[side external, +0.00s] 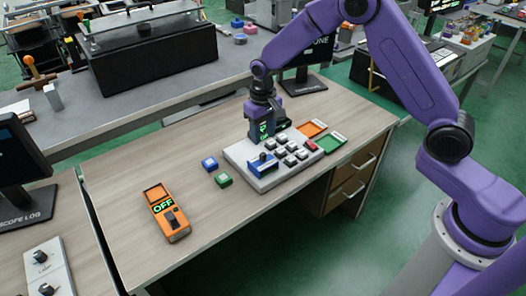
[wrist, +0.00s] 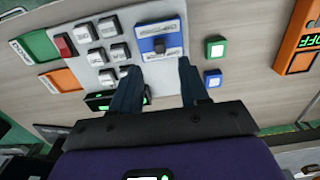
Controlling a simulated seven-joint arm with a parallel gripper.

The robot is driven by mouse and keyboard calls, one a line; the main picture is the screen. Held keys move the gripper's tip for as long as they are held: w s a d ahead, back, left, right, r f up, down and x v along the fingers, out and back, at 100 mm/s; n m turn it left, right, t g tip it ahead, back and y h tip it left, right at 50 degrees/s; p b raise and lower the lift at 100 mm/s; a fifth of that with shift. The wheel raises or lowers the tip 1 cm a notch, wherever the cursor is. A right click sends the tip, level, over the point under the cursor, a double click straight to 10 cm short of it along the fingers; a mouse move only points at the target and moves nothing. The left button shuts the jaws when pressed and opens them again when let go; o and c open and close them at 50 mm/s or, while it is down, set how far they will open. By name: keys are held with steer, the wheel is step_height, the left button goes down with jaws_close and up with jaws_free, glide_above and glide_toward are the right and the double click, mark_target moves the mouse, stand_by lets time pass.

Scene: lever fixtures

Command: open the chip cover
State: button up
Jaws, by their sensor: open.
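A light grey panel (side external: 285,174) on the desk carries a blue lever module (side external: 262,165) with a dark knob, and several grey keys and a red key. In the wrist view the blue module (wrist: 160,38) has small labels too small to read, and its knob stands near its middle. I cannot tell for certain which part is the chip cover. My gripper (side external: 264,140) is over the panel's far edge, pointing down. In the wrist view my gripper (wrist: 158,68) is open and empty, its fingers apart below the blue module in the picture. A black unit with green lights (wrist: 103,101) is partly hidden by the left finger.
An orange tray (side external: 312,128) and a green tray (side external: 330,143) lie at the panel's right. A blue button block (side external: 210,163) and a green one (side external: 223,180) stand left. An orange device (side external: 168,215) reading OFF lies farther left. The desk's left part is mostly clear.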

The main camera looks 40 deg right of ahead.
mark_target(263, 153)
step_height(263, 153, down, 8)
steer(key=shift+r, duration=0.15)
stand_by(0.3)
jaws_close()
